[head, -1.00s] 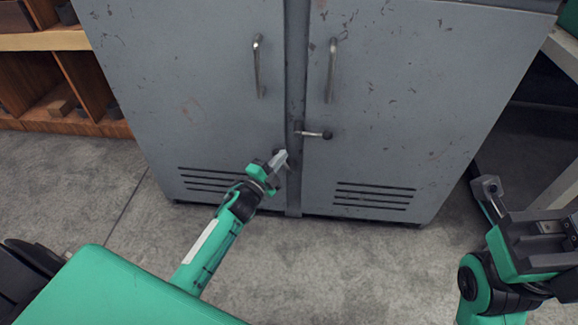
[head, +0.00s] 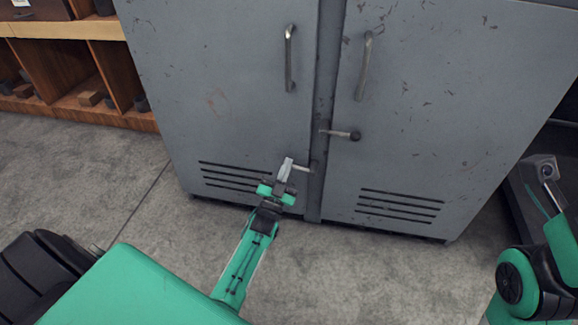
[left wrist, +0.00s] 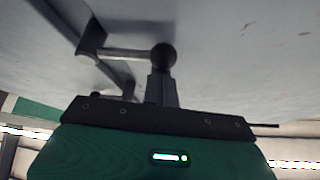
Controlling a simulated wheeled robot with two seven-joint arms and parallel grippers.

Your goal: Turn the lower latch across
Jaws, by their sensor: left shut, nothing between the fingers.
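The lower latch (head: 303,168) is a short metal lever at the seam between the grey cabinet's doors. It points left from its pivot, and its knob end is hidden behind my left gripper in the head view. The upper latch (head: 340,133) points right and ends in a dark knob. My left gripper (head: 286,165) is shut and empty, just left of the seam. In the left wrist view, its fingertips (left wrist: 161,88) sit right by a round dark knob (left wrist: 163,55) on a lever; I cannot tell whether they touch.
The grey cabinet (head: 235,100) has two upright handles (head: 290,58) (head: 363,66) above the latches and vent slots low on both doors. A wooden shelf unit (head: 75,60) stands at the back left. The concrete floor (head: 110,195) in front is clear.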

